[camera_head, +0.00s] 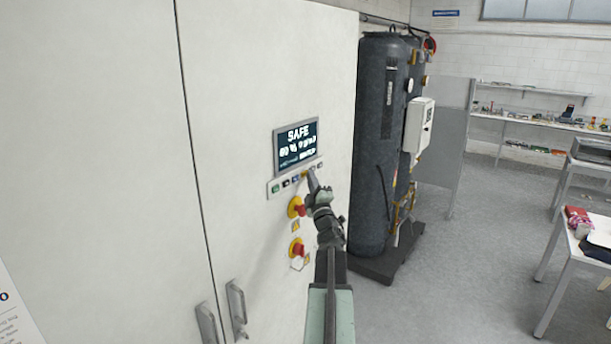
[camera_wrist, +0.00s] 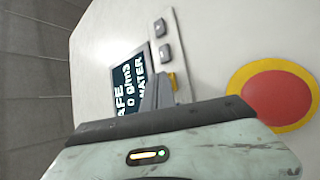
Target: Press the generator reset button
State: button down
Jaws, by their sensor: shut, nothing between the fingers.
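The white cabinet (camera_head: 262,90) has a display (camera_head: 296,147) reading "SAFE". Below it is a strip of small buttons (camera_head: 276,188); their labels are too small to read, so I cannot tell which is the generator reset button. My gripper (camera_head: 311,174) is shut and empty, its tip at the right part of the strip. In the wrist view the shut fingers (camera_wrist: 159,94) are beside a yellow button (camera_wrist: 174,81), partly hidden behind them. Two grey buttons (camera_wrist: 159,27) (camera_wrist: 165,52) are clear of the fingers. I cannot tell whether the tip touches the panel.
A red knob on yellow (camera_head: 296,207) is just below the strip, and it shows large in the wrist view (camera_wrist: 276,97). A second red knob (camera_head: 297,247) is lower. Door handles (camera_head: 237,308) stick out at lower left. A dark tank (camera_head: 375,150) stands right of the cabinet.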

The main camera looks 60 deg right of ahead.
jog(key=shift+s, duration=0.5)
jog(key=s, duration=0.5)
dwell(0.9)
